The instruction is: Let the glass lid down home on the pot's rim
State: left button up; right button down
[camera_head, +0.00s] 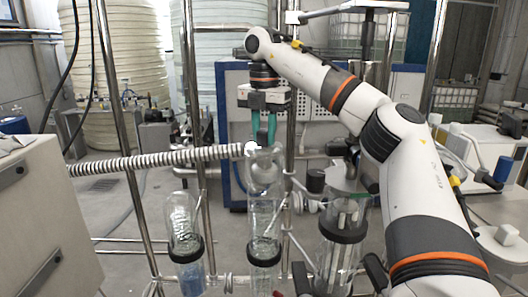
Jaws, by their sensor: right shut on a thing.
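My right gripper (263,138) reaches in from the right and points straight down with its green fingers. It is shut on the top of the glass lid (265,168), a clear rounded piece in the middle of the view. The lid is over the tall clear glass pot (264,215), which stands upright in a black collar (264,251). The clear glass blends together, so I cannot tell whether the lid touches the pot's rim. My left gripper is not in view.
A ribbed hose (165,160) runs from the left to a white end beside my right fingertips. Other glass vessels stand left (184,224) and right (343,212) in black collars. Metal poles (190,120) frame the glass. A beige cabinet (45,225) fills the lower left.

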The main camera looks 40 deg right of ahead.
aim_at(264, 130)
jog(key=shift+f, duration=0.35)
dwell(0.3)
jog(key=c, duration=1.1)
grip_release()
jog(key=shift+o, duration=0.2)
notch_tip(264, 130, up, 11)
jog(key=p, duration=0.4)
jog(key=shift+r, duration=0.5)
